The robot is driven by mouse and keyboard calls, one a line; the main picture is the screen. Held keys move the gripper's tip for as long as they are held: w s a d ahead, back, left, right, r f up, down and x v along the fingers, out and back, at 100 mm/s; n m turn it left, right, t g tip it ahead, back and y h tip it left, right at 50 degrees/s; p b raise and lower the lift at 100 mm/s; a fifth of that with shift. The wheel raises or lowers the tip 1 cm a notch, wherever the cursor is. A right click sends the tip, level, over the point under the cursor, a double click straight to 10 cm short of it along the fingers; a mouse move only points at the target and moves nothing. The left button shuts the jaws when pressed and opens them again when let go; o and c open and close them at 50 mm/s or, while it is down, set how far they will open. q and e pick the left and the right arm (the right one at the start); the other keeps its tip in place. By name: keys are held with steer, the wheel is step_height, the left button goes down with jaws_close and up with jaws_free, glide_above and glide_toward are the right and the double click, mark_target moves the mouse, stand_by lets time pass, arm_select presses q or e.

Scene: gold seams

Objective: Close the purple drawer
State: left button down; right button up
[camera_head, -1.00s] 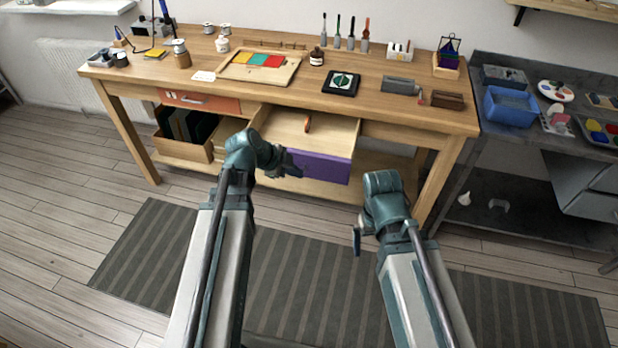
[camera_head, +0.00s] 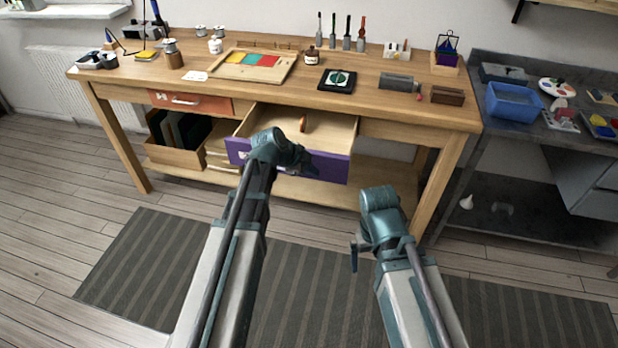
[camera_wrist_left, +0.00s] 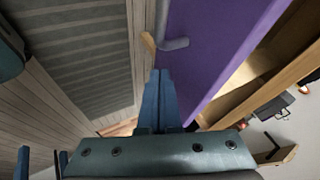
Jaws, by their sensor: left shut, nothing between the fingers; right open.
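The purple drawer (camera_head: 330,168) is pulled out under the workbench, and its open top shows an orange object (camera_head: 303,124) lying inside. In the left wrist view its purple front (camera_wrist_left: 215,40) has a grey handle (camera_wrist_left: 172,44). My left gripper (camera_head: 313,163) is in front of the drawer front in the head view. In the left wrist view my left gripper (camera_wrist_left: 158,92) is shut and empty, with its fingertips close to the purple front near the handle; I cannot tell whether they touch. My right gripper (camera_head: 354,257) is open, low and right of the drawer, apart from it.
The wooden workbench (camera_head: 300,85) carries a tray of coloured tiles (camera_head: 250,66) and other items. An orange drawer (camera_head: 190,102) is shut at left, above an open wooden box (camera_head: 175,155). A grey side table (camera_head: 560,150) stands at right. A striped mat (camera_head: 285,285) covers the floor.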

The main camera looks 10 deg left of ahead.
arm_select(q)
steer(key=shift+w, duration=0.3)
